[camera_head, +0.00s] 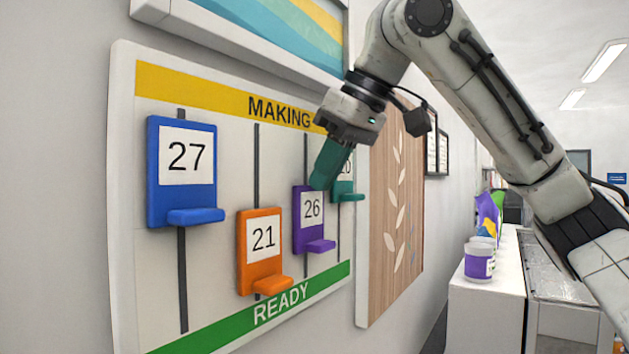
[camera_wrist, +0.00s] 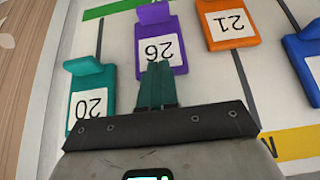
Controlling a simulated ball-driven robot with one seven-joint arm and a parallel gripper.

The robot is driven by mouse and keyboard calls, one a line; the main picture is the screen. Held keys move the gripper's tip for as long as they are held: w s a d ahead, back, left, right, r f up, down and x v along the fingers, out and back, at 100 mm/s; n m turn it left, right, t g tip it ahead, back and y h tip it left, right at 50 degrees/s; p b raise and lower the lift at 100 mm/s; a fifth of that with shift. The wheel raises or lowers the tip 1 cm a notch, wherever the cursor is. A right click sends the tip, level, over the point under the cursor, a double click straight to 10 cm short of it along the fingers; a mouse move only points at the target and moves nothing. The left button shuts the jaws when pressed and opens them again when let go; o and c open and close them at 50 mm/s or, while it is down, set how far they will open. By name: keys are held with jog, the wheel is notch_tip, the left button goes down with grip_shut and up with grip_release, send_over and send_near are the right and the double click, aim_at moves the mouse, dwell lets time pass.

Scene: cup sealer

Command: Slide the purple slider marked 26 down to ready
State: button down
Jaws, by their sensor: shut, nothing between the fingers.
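The purple slider marked 26 (camera_head: 312,211) sits on its vertical track, low on the white wall board (camera_head: 219,226), with its ledge a little above the green READY band (camera_head: 280,304). It also shows upside down in the wrist view (camera_wrist: 160,30). My gripper (camera_head: 320,182) is shut and empty, its green fingers together at the top part of the purple slider. In the wrist view the fingertips (camera_wrist: 160,66) overlap the edge of the 26 label; I cannot tell whether they touch it.
The teal slider marked 20 (camera_wrist: 88,96) is close beside my fingers, partly hidden in the head view. The orange slider 21 (camera_head: 260,250) and blue slider 27 (camera_head: 183,194) are on the left. A counter with cups (camera_head: 479,262) stands at right.

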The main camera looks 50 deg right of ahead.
jog(key=shift+f+b, duration=0.35)
jog(key=shift+f, duration=0.35)
jog(key=shift+s+r+p, duration=0.25)
jog(key=shift+s+r, duration=0.25)
jog(key=shift+s, duration=0.35)
jog(key=shift+s+r+p, duration=0.25)
jog(key=shift+s+r, duration=0.25)
jog(key=shift+s, duration=0.3)
jog(key=shift+s+r+p, duration=0.25)
jog(key=shift+s+r, duration=0.25)
jog(key=shift+s, duration=0.35)
jog(key=v, duration=1)
jog(key=shift+s+r+b, duration=0.25)
jog(key=shift+r+b, duration=0.05)
jog(key=shift+b, duration=0.05)
